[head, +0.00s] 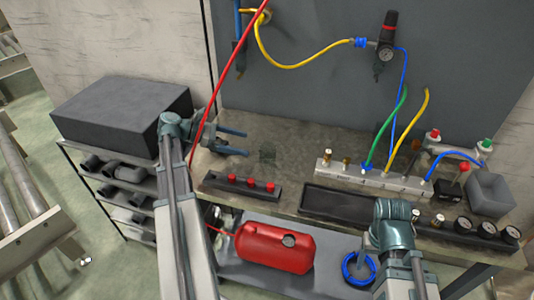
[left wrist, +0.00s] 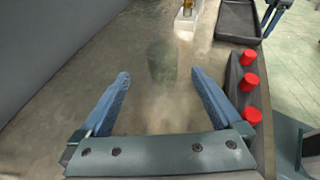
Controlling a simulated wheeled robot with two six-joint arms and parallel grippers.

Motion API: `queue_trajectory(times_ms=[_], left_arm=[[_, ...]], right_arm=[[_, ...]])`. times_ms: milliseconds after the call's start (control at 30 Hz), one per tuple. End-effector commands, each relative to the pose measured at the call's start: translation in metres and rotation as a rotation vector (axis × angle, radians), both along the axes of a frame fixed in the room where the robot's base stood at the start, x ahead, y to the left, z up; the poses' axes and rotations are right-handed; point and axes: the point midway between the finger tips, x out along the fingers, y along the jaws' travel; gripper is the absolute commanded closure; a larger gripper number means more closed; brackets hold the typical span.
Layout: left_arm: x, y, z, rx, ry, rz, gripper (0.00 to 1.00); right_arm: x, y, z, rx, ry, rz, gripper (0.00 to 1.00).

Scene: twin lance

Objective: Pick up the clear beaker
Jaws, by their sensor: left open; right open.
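The clear beaker (head: 268,152) is a faint, see-through dark cup standing on the worn bench top (head: 290,135). It also shows in the left wrist view (left wrist: 161,62), just beyond and between the fingertips. My left gripper (head: 246,143) is open and empty, low over the bench, its two blue fingers pointing at the beaker from the left without touching it. Both fingers show in the left wrist view (left wrist: 160,76). My right gripper's blue fingers (left wrist: 272,14) show apart at the top right of the left wrist view; in the head view its wrist hides them.
A rack with several red caps (head: 240,187) lies in front of the beaker, close to my left gripper's right finger. A black tray (head: 345,203) and a white manifold with hoses (head: 372,178) are to the right. A grey wall panel (head: 320,85) stands behind.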

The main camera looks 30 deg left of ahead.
Motion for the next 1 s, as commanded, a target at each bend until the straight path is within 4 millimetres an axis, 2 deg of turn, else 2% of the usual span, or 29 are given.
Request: queue_trajectory(times_ms=[200, 400, 767, 1000], left_arm=[[0.022, -0.033, -0.020, 0.001, -0.001, -0.006, 0.00], [0.038, -0.054, -0.030, 0.000, -0.001, -0.004, 0.00], [0.043, -0.061, -0.032, 0.000, 0.000, -0.001, 0.00], [0.054, -0.083, -0.047, 0.000, 0.000, -0.004, 0.00]], right_arm=[[0.000, 0.000, -0.020, 0.000, 0.000, 0.000, 0.33], [0.000, 0.000, -0.030, 0.000, 0.000, 0.000, 0.33], [0.000, 0.000, -0.032, 0.000, 0.000, 0.000, 0.33], [0.000, 0.000, -0.047, 0.000, 0.000, 0.001, 0.33]])
